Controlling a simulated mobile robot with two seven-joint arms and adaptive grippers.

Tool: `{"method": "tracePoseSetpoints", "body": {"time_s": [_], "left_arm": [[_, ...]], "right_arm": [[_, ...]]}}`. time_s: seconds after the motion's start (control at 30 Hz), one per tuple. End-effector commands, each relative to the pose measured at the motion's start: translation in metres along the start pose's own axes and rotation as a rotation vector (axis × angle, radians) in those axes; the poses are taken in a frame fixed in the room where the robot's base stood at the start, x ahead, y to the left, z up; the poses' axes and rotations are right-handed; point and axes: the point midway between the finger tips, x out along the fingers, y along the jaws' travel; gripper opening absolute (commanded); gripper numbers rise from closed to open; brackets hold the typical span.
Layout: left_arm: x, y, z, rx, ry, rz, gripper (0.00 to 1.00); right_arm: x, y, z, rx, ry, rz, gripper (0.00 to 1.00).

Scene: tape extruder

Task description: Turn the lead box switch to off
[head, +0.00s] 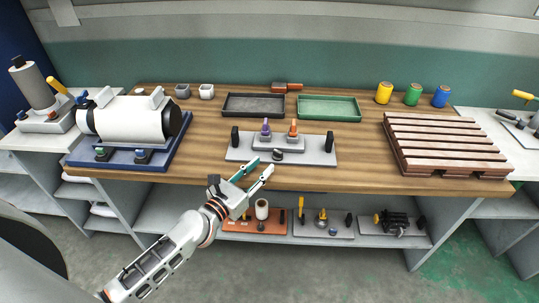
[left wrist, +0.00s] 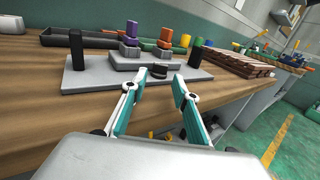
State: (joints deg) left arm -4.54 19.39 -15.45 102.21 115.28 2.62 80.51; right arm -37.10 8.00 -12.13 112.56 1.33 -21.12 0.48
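A light grey panel (head: 318,151) with a black post at each end lies near the front edge of the wooden bench. On it are a raised block with a purple-topped lever (head: 266,127) and an orange-topped lever (head: 293,128). A small dark rotary knob (head: 278,155) sits at the panel's front; I take it for the switch, but no label is readable. My left gripper (head: 262,167) is open and empty, just in front of the panel. In the left wrist view the knob (left wrist: 159,71) shows beyond and between the spread fingertips (left wrist: 155,82), apart from them. My right gripper is not in view.
A black tray (head: 253,115) and a green tray (head: 329,118) lie behind the panel. A wooden slatted rack (head: 446,145) stands right, a white cylinder machine (head: 128,119) left. A lower shelf holds an orange board (head: 238,224) and other fixtures.

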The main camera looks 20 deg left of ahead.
Motion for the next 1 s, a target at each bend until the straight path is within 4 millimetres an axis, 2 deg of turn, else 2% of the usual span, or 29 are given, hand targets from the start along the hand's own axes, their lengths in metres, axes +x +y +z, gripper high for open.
{"method": "tracePoseSetpoints", "body": {"time_s": [0.2, 0.4, 0.57, 0.8, 0.93, 1.0], "left_arm": [[0.035, -0.001, 0.003, 0.002, -0.003, -0.002, 0.29], [0.06, -0.001, 0.001, 0.006, -0.002, -0.003, 0.29], [0.068, -0.001, 0.001, 0.006, -0.001, -0.003, 0.29], [0.068, -0.001, 0.001, 0.006, 0.0, -0.003, 0.29], [0.068, -0.001, 0.001, 0.006, -0.001, -0.003, 0.0], [0.068, -0.001, 0.001, 0.007, 0.0, -0.003, 0.0]], "right_arm": [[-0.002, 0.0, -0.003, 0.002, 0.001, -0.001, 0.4], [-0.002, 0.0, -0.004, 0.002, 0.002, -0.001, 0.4], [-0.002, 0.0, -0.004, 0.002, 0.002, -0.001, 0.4], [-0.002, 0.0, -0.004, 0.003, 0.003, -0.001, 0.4], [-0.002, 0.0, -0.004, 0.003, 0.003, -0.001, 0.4], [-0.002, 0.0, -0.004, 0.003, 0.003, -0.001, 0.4]]}}
